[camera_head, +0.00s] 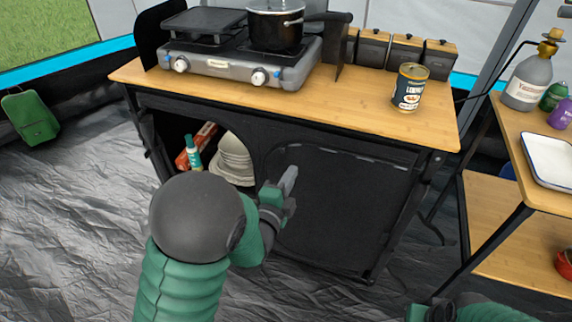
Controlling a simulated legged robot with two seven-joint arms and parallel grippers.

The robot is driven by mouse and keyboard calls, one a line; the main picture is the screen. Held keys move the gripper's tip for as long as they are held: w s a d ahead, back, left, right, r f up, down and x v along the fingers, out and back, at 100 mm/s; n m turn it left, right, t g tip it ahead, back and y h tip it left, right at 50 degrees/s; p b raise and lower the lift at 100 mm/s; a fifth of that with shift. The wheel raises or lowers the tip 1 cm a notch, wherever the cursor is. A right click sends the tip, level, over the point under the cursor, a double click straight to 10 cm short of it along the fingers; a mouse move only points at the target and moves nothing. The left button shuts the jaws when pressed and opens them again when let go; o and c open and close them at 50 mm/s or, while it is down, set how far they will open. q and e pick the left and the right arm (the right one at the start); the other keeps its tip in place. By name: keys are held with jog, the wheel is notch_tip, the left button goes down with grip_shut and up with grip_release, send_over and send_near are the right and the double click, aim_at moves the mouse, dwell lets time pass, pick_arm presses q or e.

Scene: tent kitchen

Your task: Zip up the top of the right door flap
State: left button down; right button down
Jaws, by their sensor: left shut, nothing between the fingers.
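The black right door flap (345,210) hangs over the right half of the cabinet under the wooden counter. A grey dashed zipper line (365,156) runs along the flap's top; a curved edge shows at its upper left. The zipper pull is too small to make out. My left gripper (289,180) is shut and empty, in front of the flap's left side, pointing up and right. I cannot tell whether it touches the fabric. Part of my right gripper (432,313) shows at the bottom edge; its fingers are hidden.
The cabinet's left side is open, with stacked bowls (232,158) and a bottle (192,152) inside. The counter (340,108) holds a stove (235,65), a pot (276,28), a can (409,87) and several canisters. A side table (500,140) stands at right.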

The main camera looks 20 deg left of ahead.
aim_at(281, 149)
pick_arm(q)
jog(key=w+a+b, duration=0.1)
jog(key=w, duration=0.1)
jog(key=w+a, duration=0.1)
jog(key=w, duration=0.1)
jog(key=w+a+b, duration=0.1)
jog(key=w, duration=0.2)
jog(key=shift+f+b, duration=0.3)
jog(key=shift+f, duration=0.1)
jog(key=shift+w+a, duration=0.15)
jog(key=shift+a, duration=0.1)
jog(key=shift+d, duration=0.1)
jog(key=a, duration=0.2)
jog(key=shift+a, duration=0.45)
